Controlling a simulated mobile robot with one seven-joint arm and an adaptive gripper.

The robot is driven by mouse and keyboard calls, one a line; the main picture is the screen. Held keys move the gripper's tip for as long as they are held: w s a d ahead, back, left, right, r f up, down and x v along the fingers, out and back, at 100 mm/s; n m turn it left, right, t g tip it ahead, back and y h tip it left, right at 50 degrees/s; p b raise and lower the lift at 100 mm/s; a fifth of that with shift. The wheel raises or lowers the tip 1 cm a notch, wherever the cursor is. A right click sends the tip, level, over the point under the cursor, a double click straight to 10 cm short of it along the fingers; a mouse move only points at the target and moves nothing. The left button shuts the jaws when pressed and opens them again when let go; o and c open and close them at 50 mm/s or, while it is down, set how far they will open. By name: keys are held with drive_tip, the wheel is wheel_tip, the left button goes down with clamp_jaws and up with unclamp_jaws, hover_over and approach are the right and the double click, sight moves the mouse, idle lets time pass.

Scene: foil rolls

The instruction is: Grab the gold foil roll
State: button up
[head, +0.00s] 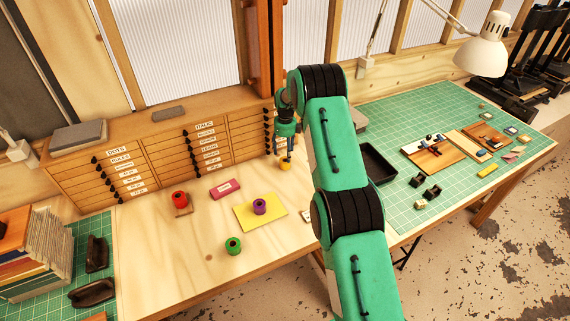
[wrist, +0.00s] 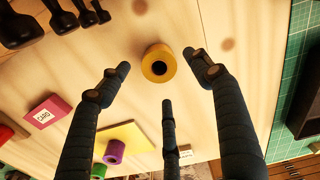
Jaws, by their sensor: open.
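The gold foil roll (wrist: 159,63) stands on the pale wooden bench top. In the wrist view it lies between and just beyond my spread fingertips. In the head view only a small yellow part of the roll (head: 285,166) shows, right under my gripper (head: 286,153). My gripper also shows in the wrist view (wrist: 160,80), with its three dark fingers apart and nothing held between them. It is above the roll and points down at it. I cannot tell the exact gap between fingertips and roll.
A purple roll (head: 260,206) sits on a yellow sheet (head: 274,222); a green roll (head: 233,245) and a red roll (head: 180,199) stand nearby. A pink card box (head: 225,188) lies between. The drawer cabinet (head: 160,160) stands close behind. A black tray (head: 378,163) is at right on the green mat.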

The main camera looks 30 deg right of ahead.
sight(285, 160)
drive_tip(key=shift+f, duration=0.45)
drive_tip(key=shift+f, duration=0.1)
drive_tip(key=shift+a+f+p, duration=0.1)
drive_tip(key=shift+f+p, duration=0.55)
drive_tip(key=shift+f, duration=1.85)
drive_tip(key=c, duration=1.3)
drive_tip(key=shift+r, duration=0.2)
